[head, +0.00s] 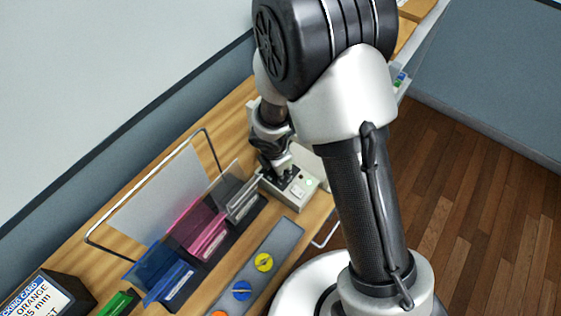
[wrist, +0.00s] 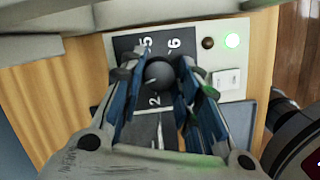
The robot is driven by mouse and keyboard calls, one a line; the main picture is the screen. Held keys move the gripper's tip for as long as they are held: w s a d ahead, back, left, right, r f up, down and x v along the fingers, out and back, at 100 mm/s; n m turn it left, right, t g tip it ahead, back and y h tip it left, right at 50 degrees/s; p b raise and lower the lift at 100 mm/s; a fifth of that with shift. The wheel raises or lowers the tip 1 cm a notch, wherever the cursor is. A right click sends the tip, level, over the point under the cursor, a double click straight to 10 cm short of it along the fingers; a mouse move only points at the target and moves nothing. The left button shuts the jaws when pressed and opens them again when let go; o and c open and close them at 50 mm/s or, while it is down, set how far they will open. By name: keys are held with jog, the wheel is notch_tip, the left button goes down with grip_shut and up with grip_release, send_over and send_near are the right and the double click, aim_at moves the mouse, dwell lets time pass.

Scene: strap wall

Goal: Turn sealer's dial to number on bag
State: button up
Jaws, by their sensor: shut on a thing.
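The dial (wrist: 160,74) is a round dark knob on this panel. My gripper (wrist: 160,82) has its blue-sided fingers shut on the dial, one on each side. They hide part of the number ring, and I cannot tell which number the dial points to. In the head view my gripper (head: 281,175) reaches down onto the sealer. I cannot make out a bag with a number.
Blue (head: 157,270), pink (head: 207,238) and clear (head: 240,200) bins stand left of the sealer. A grey strip (head: 285,238) with coloured discs lies in front.

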jog(key=m+g+p, duration=0.1)
jog(key=m+p, duration=0.2)
jog(key=m, duration=0.1)
jog(key=shift+r, duration=0.1)
jog(key=shift+w+m+g+p, duration=0.1)
jog(key=shift+m+g+p, duration=0.5)
jog(key=shift+m, duration=1.2)
jog(key=o, duration=1)
jog(key=shift+o, duration=0.2)
